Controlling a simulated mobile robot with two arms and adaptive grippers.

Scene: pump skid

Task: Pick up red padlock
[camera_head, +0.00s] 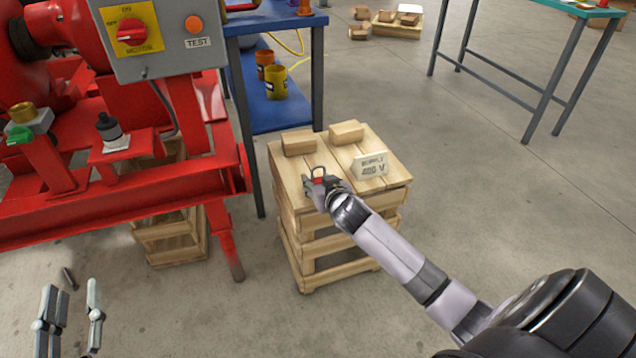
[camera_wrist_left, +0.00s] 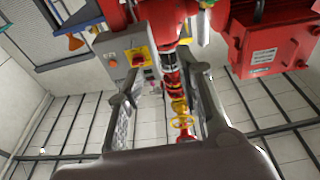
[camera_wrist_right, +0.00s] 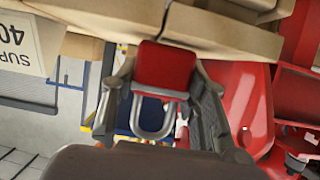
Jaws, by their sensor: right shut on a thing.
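The red padlock (camera_wrist_right: 163,70) is between the fingers of my right gripper (camera_wrist_right: 163,85) in the right wrist view, with its grey shackle pointing away from the crate boards. In the head view the padlock (camera_head: 319,181) shows small and red at the tip of my right gripper (camera_head: 325,184), over the left front part of the wooden crate (camera_head: 310,211). Whether it still touches the crate top is hard to tell. My left gripper (camera_head: 72,318) is open and empty at the lower left, over the floor; its spread fingers also show in the left wrist view (camera_wrist_left: 168,92).
A white supply sign (camera_head: 370,165) and two small wooden blocks (camera_head: 299,142) are on the crate near my right gripper. The red pump skid (camera_head: 120,195) with its grey switch box (camera_head: 165,40) stands left of the crate. A blue shelf (camera_head: 275,105) is behind.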

